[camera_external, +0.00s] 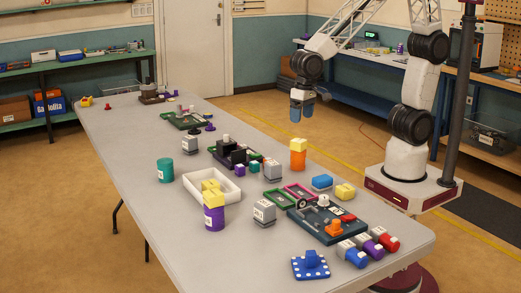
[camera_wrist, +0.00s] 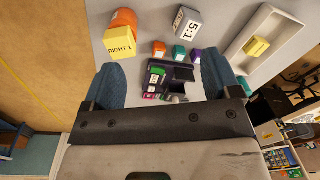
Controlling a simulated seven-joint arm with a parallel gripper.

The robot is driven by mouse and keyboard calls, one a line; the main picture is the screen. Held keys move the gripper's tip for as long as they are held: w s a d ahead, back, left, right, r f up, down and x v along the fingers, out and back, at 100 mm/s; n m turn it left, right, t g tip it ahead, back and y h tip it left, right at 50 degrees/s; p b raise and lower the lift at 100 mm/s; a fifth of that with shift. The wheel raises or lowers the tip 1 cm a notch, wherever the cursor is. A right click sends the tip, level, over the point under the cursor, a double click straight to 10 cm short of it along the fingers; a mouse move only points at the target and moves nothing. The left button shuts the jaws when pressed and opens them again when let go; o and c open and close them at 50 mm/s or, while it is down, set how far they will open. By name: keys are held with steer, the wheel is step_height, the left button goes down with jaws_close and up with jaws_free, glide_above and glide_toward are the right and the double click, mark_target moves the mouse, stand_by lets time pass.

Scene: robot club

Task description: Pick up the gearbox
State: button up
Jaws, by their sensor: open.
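A grey box marked "5:1" (camera_wrist: 186,22), which looks like a gearbox, stands near the top centre of the wrist view. It appears to be the grey box (camera_external: 272,169) beside the orange cylinder in the external view. Similar grey boxes stand at the front (camera_external: 264,213) and farther back (camera_external: 192,145); their labels are too small to read. My gripper (camera_external: 302,113) is open and empty, high above the table's right side. In the wrist view its blue fingers (camera_wrist: 162,78) are wide apart, and the 5:1 box lies beyond them, untouched.
An orange cylinder with a yellow "RIGHT 1" block (camera_wrist: 121,37) stands near the 5:1 box. A dark holder (camera_wrist: 178,72) with small coloured blocks is also close. A white tray (camera_external: 232,194) holds a yellow block. A dark blue board (camera_external: 315,229) with parts crowds the front right.

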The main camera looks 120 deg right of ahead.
mark_target(273, 163)
steer(key=w+d+f+m, duration=0.1)
steer(key=w+f+m, duration=0.1)
steer(key=w+f, duration=0.1)
steer(key=w+d+f+m, duration=0.1)
steer(key=w+f+m, duration=0.1)
steer(key=w+f, duration=0.1)
steer(key=w+d+f+m, duration=0.2)
steer(key=w+f, duration=0.1)
steer(key=f, duration=0.2)
steer(key=shift+f+g, duration=0.1)
steer(key=shift+g, duration=0.3)
steer(key=shift+s, duration=0.1)
steer(key=shift+f, duration=1.25)
steer(key=shift+f, duration=2.65)
steer(key=shift+c, duration=0.5)
